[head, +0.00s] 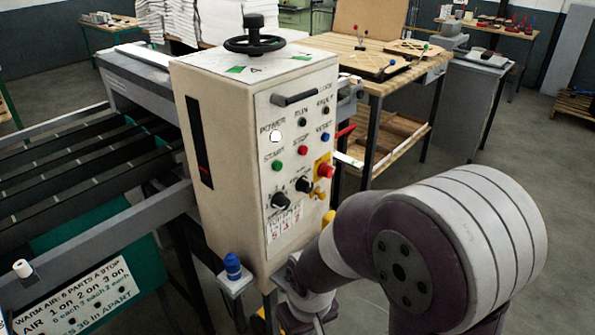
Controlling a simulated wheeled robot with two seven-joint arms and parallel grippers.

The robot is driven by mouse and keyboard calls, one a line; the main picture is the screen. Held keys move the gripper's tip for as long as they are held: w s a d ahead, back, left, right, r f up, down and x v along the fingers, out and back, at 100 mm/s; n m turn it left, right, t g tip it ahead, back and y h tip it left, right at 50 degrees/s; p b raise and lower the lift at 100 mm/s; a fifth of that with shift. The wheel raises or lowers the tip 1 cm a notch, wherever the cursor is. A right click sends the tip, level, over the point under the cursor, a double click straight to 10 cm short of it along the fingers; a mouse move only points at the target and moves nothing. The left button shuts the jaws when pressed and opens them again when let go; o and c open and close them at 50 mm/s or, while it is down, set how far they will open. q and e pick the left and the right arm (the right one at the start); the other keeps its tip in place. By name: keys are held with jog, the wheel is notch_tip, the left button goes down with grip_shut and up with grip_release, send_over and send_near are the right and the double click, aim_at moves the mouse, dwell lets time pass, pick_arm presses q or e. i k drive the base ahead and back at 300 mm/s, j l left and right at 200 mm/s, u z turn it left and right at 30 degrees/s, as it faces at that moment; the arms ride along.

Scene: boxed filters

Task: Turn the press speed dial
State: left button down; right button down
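The press control box (225,165) is a cream cabinet with a front panel of buttons. Low on the panel are two black dials, a left one (280,200) and a right one (304,185), each with a light pointer mark. Their labels are too small to tell which is the speed dial. My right arm comes in from the right, its wrist low in front of the box. My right gripper (306,322) is at the bottom edge, below the dials and apart from them, mostly cut off. Its fingers cannot be made out. My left gripper is not in view.
A red emergency button (326,171) and a brass key-like part (319,194) sit right of the dials. A black handle (294,98) juts from the panel top. A blue-capped item (232,266) stands on a small ledge at lower left. A wooden bench (375,75) is behind.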

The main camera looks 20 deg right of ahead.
aim_at(279, 201)
jog(key=k+z, duration=0.15)
jog(key=z, duration=0.2)
jog(key=k+l+z, duration=0.1)
jog(key=z, duration=0.3)
